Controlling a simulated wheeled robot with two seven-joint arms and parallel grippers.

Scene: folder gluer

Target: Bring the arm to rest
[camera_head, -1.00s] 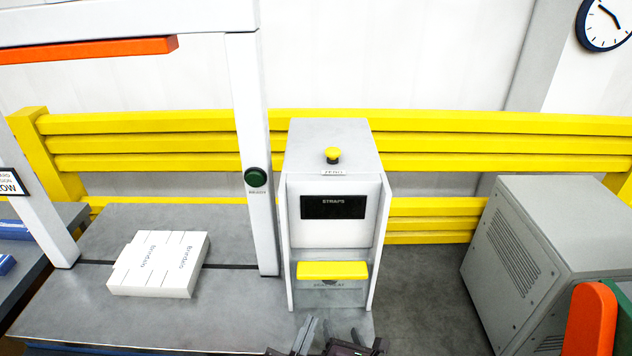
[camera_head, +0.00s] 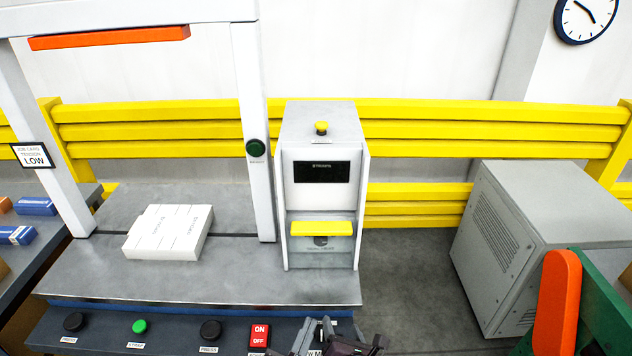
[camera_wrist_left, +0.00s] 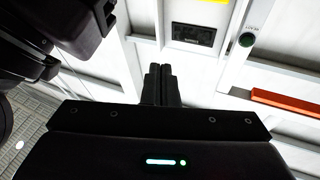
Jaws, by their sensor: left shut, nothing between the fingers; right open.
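My left gripper (camera_head: 314,334) shows at the bottom edge of the head view, in front of the control panel and below the grey strapping unit (camera_head: 320,202). In the left wrist view its two dark fingers (camera_wrist_left: 162,84) lie side by side, shut with nothing between them. My right gripper (camera_head: 360,345) is just to the right of it in the head view, dark, open and partly cut off by the bottom edge. Dark parts of my other arm also show at the upper left of the left wrist view. Most of both arms is out of the head view.
A white carton stack (camera_head: 168,233) lies on the grey table (camera_head: 250,280) at left, under a white arch (camera_head: 252,130). A panel (camera_head: 105,335) with several buttons runs along the table's front. A grey cabinet (camera_head: 535,240) and an orange-and-green part (camera_head: 558,300) stand at right.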

